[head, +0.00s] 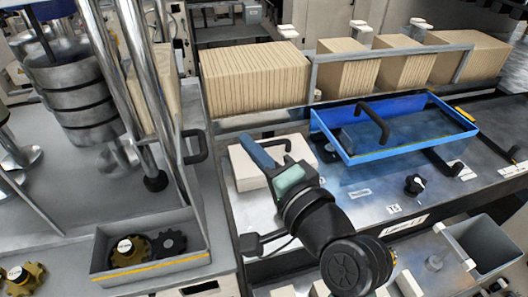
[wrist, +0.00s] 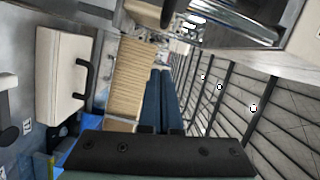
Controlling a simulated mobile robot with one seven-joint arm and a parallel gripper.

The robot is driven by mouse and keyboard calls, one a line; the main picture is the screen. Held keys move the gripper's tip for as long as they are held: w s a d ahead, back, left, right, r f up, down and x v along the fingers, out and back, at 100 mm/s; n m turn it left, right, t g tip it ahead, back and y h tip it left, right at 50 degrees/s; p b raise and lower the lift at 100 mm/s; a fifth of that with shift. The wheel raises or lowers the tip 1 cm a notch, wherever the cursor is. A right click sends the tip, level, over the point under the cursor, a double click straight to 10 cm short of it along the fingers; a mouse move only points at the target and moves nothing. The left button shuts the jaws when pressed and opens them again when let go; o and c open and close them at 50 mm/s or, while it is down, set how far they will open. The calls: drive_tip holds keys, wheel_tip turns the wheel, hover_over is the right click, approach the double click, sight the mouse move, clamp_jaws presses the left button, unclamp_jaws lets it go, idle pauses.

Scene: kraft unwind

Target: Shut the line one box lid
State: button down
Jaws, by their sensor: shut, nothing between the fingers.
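No label naming the line one box is readable, so I cannot tell which box it is. A cream box (head: 243,168) with a black handle on top stands on the bench, partly hidden behind my gripper. A cream box with a black handle also shows at left in the wrist view (wrist: 58,95); its top looks flat and closed. A blue rectangular tray or box (head: 345,155) with a black handle stands to the right. My gripper (head: 250,142) is shut and empty, its blue fingers in front of the cream box in the picture. Its fingers also show in the wrist view (wrist: 160,75).
Brown kraft blocks (head: 255,80) stand in a row behind the bench, behind a grey rail (head: 390,52). A black knob (head: 414,185) is on the bench front. A grey tray (head: 150,268) with knobs is at lower left. An open grey bin (head: 490,245) is at lower right.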

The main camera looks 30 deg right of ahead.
drive_tip(key=shift+w+a+f+p, duration=0.25)
drive_tip(key=shift+w+a+p, duration=0.25)
drive_tip(key=shift+w+a, duration=0.5)
drive_tip(key=shift+w+a+f+p, duration=0.25)
drive_tip(key=shift+w+a+p, duration=0.2)
drive_tip(key=shift+w+a, duration=0.5)
drive_tip(key=shift+d, duration=0.1)
